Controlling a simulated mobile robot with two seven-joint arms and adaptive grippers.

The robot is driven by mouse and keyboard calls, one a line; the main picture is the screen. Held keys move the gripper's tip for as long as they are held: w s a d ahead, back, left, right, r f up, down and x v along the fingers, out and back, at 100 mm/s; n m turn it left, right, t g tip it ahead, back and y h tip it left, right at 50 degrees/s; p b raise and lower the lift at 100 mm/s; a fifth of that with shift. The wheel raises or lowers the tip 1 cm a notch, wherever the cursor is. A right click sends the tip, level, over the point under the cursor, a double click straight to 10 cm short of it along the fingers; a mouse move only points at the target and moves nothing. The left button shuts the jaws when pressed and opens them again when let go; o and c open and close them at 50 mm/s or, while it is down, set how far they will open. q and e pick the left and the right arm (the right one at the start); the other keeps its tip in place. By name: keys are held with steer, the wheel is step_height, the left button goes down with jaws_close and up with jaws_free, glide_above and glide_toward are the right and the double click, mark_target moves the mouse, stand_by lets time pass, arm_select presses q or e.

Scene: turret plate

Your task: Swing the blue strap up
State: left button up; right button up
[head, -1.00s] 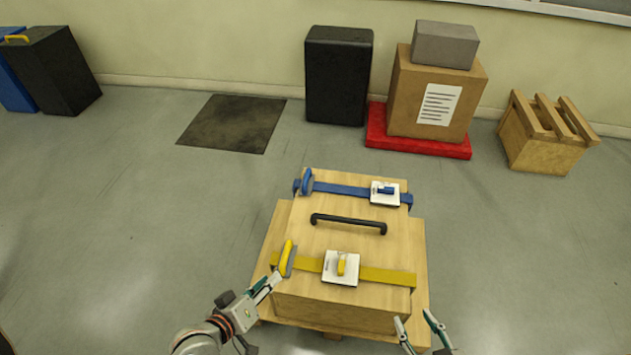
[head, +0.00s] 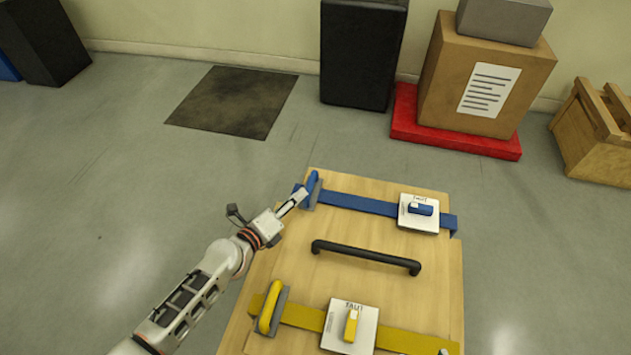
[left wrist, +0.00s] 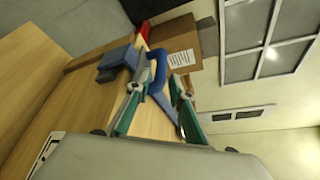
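The blue strap (head: 358,203) lies across the far end of a wooden box lid. At its left end stands a blue handle (head: 312,184) on a grey base. At its right a white plate (head: 418,222) marked TAUT carries a blue pointer (head: 421,209). My left gripper (head: 302,196) is at the blue handle. In the left wrist view the handle (left wrist: 157,82) lies between its two green-sided fingers, which are apart with gaps visible beside the handle. Only what seems a fingertip of my right gripper (head: 443,352) shows at the bottom edge.
A yellow strap (head: 405,340) with a yellow handle (head: 269,307) and a second TAUT plate (head: 340,341) crosses the near part of the lid. A black bar handle (head: 365,257) stands between the straps.

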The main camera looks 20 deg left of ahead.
mark_target(310, 183)
arm_select(q)
steer(key=shift+w+d+f, duration=0.1)
steer(key=shift+w+d, duration=0.05)
steer(key=shift+w, duration=0.25)
steer(key=b+x, duration=0.2)
steer(key=x, duration=0.3)
steer(key=shift+w+f, duration=0.15)
steer(key=shift+w+d, duration=0.2)
steer(key=shift+w, duration=0.5)
arm_select(e)
steer(key=a+m, duration=0.2)
steer(key=shift+s+a+f+y, duration=0.1)
steer(key=shift+s+a+y, duration=0.25)
steer(key=shift+a+y, duration=0.05)
arm_select(q)
steer(key=shift+c, duration=0.5)
jaws_close()
